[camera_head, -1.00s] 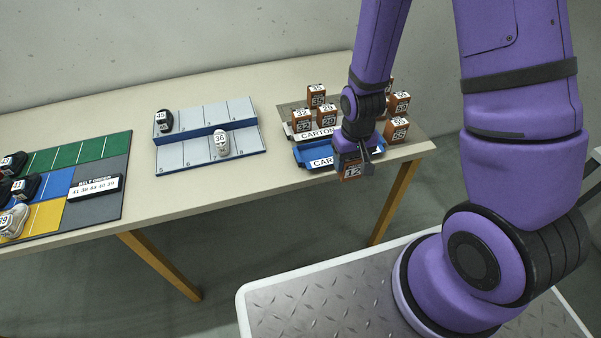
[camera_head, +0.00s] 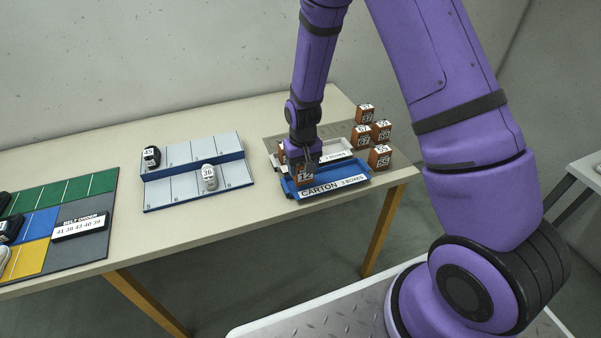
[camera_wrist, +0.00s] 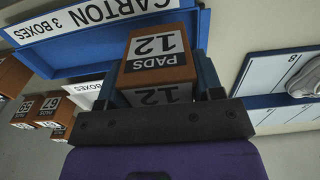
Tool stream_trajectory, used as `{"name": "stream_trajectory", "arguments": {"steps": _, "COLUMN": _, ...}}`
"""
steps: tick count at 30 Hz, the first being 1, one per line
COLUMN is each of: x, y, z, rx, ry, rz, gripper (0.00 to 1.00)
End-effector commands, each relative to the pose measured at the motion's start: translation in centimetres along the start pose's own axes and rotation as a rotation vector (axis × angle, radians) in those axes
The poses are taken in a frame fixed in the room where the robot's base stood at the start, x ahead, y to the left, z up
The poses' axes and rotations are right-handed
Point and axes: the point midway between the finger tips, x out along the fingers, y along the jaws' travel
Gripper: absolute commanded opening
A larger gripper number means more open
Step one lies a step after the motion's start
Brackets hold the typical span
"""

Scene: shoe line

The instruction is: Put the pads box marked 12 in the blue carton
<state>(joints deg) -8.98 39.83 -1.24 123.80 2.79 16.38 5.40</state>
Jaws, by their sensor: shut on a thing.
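The brown pads box marked 12 (camera_head: 304,177) is held between the fingers of my gripper (camera_head: 306,165). In the wrist view the box (camera_wrist: 158,62) shows its white PADS 12 labels between the fingers. The blue carton (camera_head: 354,182), with a white CARTON 3 BOXES label on its front, stands near the table's front edge. The box is over the left part of this carton. I cannot tell whether it touches the carton floor. The carton (camera_wrist: 100,52) also shows at the top of the wrist view. My gripper hides part of its inside.
A white carton (camera_head: 346,156) stands directly behind the blue one. Several other brown numbered boxes (camera_head: 380,157) stand to the right and behind. A grey-blue rack (camera_head: 172,192) with two shoes is to the left. A coloured mat (camera_head: 92,214) lies further left.

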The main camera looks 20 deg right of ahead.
Motion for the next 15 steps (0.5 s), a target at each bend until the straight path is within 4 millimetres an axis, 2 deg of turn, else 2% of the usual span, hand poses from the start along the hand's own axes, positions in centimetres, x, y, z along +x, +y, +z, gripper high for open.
{"name": "stream_trajectory", "arguments": {"steps": 5, "x": 0.1, "y": -0.3, "z": -1.2, "rx": -0.001, "ry": 0.002, "rz": 0.000, "gripper": 0.36}}
{"name": "stream_trajectory", "arguments": {"steps": 10, "x": 2.7, "y": -0.2, "z": -0.9, "rx": 0.000, "ry": -0.004, "rz": 0.001, "gripper": 0.36}}
{"name": "stream_trajectory", "arguments": {"steps": 15, "x": 3.6, "y": -0.3, "z": -1.0, "rx": -0.001, "ry": 0.000, "rz": 0.000, "gripper": 0.36}}
